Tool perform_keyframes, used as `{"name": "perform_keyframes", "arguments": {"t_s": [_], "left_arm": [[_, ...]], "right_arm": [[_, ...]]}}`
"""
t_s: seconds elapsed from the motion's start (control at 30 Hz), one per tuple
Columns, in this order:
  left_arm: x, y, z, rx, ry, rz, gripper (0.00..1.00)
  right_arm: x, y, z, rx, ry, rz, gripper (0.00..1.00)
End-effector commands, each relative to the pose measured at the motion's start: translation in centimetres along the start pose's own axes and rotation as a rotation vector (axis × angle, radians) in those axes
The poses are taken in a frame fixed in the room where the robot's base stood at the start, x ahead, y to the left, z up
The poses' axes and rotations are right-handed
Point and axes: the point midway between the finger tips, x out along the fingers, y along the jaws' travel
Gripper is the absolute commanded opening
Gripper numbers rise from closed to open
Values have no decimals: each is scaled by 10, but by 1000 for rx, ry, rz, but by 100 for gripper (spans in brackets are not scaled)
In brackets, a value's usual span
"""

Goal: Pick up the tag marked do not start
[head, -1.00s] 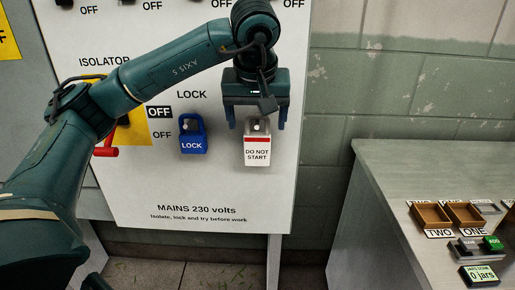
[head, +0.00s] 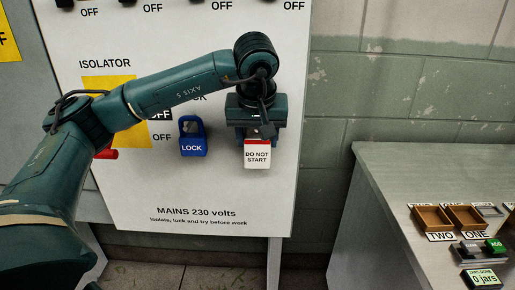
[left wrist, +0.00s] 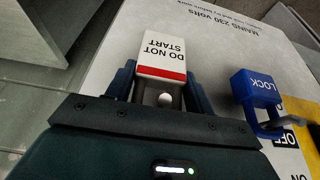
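The white tag with a red band, marked DO NOT START (head: 257,156), hangs at the panel, right of the blue lock. It shows in the left wrist view (left wrist: 161,52) between my fingers. My left gripper (head: 258,138) is at the tag's upper part, one finger on each side. A pale round peg end shows near the tag's top. The gripper hides the tag's top in the head view. My right gripper is not in view.
The blue lock (head: 192,141) hangs close left of the tag; it also shows in the left wrist view (left wrist: 255,90). The red isolator handle (head: 106,154) is partly behind my arm. A grey bench (head: 390,175) with small trays stands right. Space below the tag is clear.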

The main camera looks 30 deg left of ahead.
Motion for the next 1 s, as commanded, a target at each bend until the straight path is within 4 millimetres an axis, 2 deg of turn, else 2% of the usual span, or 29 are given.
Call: {"name": "perform_keyframes", "arguments": {"t_s": [0.03, 0.27, 0.57, 0.73, 1.0], "left_arm": [[0, 0, 0, 0, 0, 0, 46], [0, 0, 0, 0, 0, 1, 28], [-3, 0, -1, 0, 1, 1, 28], [-16, 1, -7, -1, 2, 3, 28], [-34, 1, 43, 7, 3, 2, 28]], "right_arm": [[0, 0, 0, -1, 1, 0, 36], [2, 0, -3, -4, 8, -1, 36], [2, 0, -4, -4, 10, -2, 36], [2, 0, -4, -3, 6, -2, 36], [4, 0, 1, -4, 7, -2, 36]]}}
